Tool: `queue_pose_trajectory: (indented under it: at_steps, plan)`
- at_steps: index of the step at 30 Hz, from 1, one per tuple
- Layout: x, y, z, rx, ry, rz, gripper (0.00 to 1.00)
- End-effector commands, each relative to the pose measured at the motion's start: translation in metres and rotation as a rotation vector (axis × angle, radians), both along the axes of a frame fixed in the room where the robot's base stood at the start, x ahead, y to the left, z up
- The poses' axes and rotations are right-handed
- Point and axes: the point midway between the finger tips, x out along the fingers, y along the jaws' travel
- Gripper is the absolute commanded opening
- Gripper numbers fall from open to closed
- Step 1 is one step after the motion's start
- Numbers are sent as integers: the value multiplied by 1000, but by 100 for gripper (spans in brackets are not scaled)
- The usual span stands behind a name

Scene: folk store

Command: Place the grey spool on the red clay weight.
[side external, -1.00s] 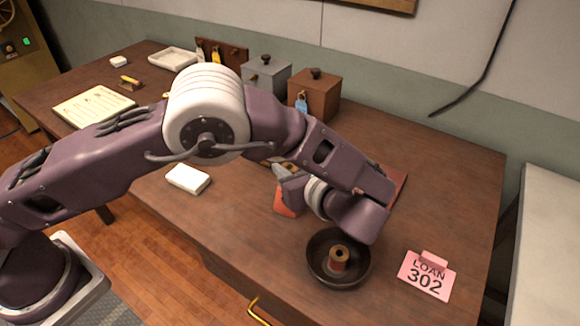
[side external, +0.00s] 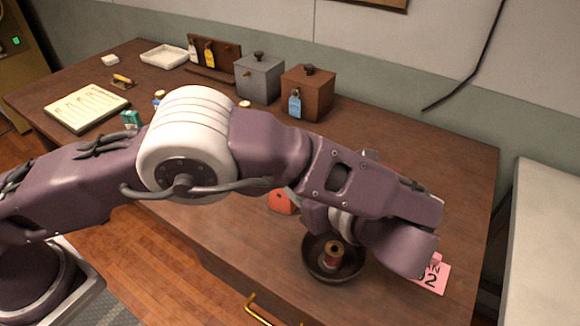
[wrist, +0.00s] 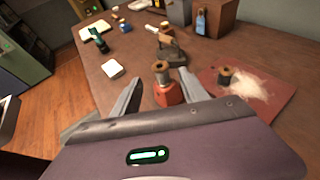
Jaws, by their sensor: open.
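The red clay weight (wrist: 167,95) stands on the table; it also shows, partly covered by my arm, in the side external view (side external: 281,202). A greyish spool with a tan top (wrist: 160,69) appears upright on top of the weight in the wrist view. In the side external view my arm hides that spool. My gripper (wrist: 159,78) is open, with one finger on each side of the spool and weight in the picture and a visible gap to both. The exact depth between fingertips and spool is hard to tell.
A dark bowl (side external: 311,262) holding a reddish spool (side external: 333,253) stands near the front edge. A dark spool (wrist: 225,76) and pale powder lie on a red mat (wrist: 272,108). A pink card (side external: 436,281) is partly behind my arm. Boxes (side external: 307,92) stand at the back.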

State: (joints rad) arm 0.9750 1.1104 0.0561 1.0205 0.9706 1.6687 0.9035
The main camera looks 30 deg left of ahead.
Motion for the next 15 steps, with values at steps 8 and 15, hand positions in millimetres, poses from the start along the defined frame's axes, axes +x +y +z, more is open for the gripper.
queue_pose_trajectory:
  at_steps: [8, 15]
  plan:
    - [-14, -24, 11, 1, 1, 1, 52]
    - [-13, -22, 14, -8, 0, 7, 52]
